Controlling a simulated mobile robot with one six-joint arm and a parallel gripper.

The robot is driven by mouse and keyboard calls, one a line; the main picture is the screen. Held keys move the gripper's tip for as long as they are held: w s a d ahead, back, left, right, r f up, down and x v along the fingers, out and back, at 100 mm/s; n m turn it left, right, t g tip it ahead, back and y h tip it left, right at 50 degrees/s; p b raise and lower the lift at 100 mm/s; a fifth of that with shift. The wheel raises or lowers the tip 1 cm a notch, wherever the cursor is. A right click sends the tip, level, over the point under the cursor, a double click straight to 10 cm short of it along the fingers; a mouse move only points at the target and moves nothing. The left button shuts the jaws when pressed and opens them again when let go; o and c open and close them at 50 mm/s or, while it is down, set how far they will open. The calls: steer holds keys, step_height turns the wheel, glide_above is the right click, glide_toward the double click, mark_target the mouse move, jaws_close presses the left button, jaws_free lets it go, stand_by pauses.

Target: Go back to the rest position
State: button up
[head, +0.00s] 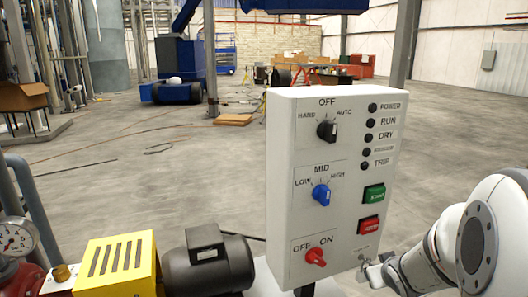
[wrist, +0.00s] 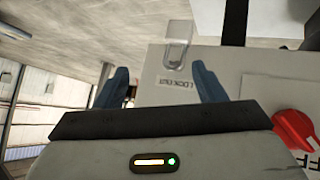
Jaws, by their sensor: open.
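My gripper (head: 376,270) is at the lower right edge of the white control panel (head: 285,160) in the head view. In the wrist view my gripper (wrist: 158,82) has its two blue-grey fingers spread apart, with nothing visible held between them. A metal hasp (wrist: 178,45) and the LOCKOUT label (wrist: 180,84) on the panel show beyond and between the fingers. A red knob (wrist: 295,128) shows at the right of that view. The panel also carries a black selector (head: 327,130), a blue knob (head: 321,194), a green button (head: 374,194) and a red button (head: 369,224).
A grey motor (head: 208,262) and a yellow guard (head: 116,262) stand left of the panel. A pressure gauge (head: 14,240) and pipes are at the far left. The concrete floor (head: 180,170) behind is mostly open, with cables lying on it.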

steer(key=s+a+r+g+y, duration=0.1)
steer(key=s+a+r+g, duration=0.1)
steer(key=s+a, duration=0.6)
steer(key=s+a+r+m+g+y, duration=0.1)
steer(key=s+a+r+g, duration=0.2)
steer(key=s+a, duration=0.4)
steer(key=s+g, duration=0.1)
steer(key=s, duration=0.3)
steer(key=shift+s+a+r+m+g, duration=0.25)
steer(key=shift+a+m+g, duration=0.05)
steer(key=shift+a+g, duration=0.1)
stand_by(1.2)
